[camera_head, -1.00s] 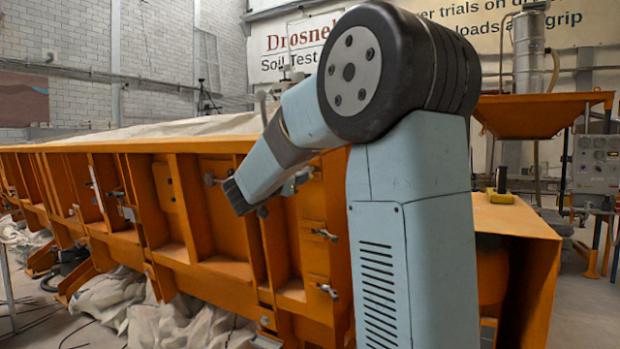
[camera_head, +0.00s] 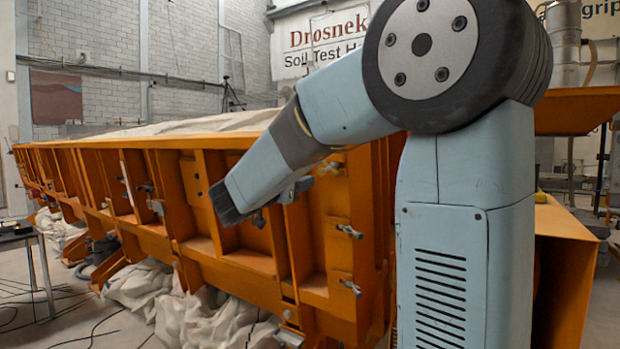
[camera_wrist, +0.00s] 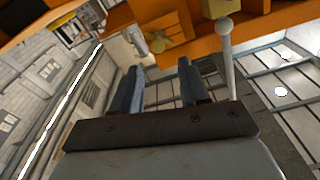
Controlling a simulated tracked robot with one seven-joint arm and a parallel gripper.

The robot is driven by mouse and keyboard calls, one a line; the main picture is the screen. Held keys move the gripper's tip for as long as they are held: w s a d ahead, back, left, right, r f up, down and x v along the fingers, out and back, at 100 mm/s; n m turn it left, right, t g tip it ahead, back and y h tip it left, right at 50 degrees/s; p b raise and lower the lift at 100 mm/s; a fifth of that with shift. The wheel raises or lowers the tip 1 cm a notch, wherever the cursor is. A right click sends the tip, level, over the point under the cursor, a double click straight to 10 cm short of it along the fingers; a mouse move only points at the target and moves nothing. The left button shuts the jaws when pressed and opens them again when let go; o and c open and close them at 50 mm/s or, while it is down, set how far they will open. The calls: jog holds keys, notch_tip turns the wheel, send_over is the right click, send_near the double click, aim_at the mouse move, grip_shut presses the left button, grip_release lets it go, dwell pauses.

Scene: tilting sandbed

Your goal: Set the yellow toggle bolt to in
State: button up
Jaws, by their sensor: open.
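My gripper (camera_wrist: 158,80) shows in the wrist view with its two blue-grey fingers apart and nothing between them. Beyond the fingertips is a small yellowish knob-like part (camera_wrist: 158,44) by an orange bracket; I cannot tell if it is the yellow toggle bolt. In the head view, T-shaped handles, one upper (camera_head: 349,231) and one lower (camera_head: 350,287), stick out from the orange sandbed side. The fingers are not clear in the head view.
The long orange sandbed (camera_head: 225,141) runs away to the left, with ribs along its side. Crumpled pale sacks (camera_head: 215,318) and cables lie on the floor below it. A table (camera_head: 22,240) stands at the left. A pale rod with a round knob (camera_wrist: 226,30) is close to the right finger.

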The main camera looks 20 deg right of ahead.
jog(key=shift+v, duration=1.55)
jog(key=a+r+n+t+y, duration=0.3)
jog(key=a+n+t+y, duration=0.1)
jog(key=n+t+y, duration=0.4)
jog(key=s+a+f+n+g+y, duration=0.35)
jog(key=s+f+y, duration=0.2)
jog(key=y, duration=0.35)
jog(key=s+d+f+g, duration=0.2)
jog(key=s+f+g, duration=0.1)
jog(key=s, duration=0.4)
jog(key=s+d+f+n+g, duration=0.1)
jog(key=s+d+f+g, duration=0.1)
jog(key=s+f, duration=0.4)
jog(key=s+d+f+n+g+h, duration=0.1)
jog(key=s+f+g, duration=0.3)
jog(key=s, duration=0.5)
jog(key=shift+s+d+f, duration=0.3)
jog(key=shift+d+f, duration=0.15)
jog(key=shift+f, duration=0.05)
jog(key=shift+g, duration=0.25)
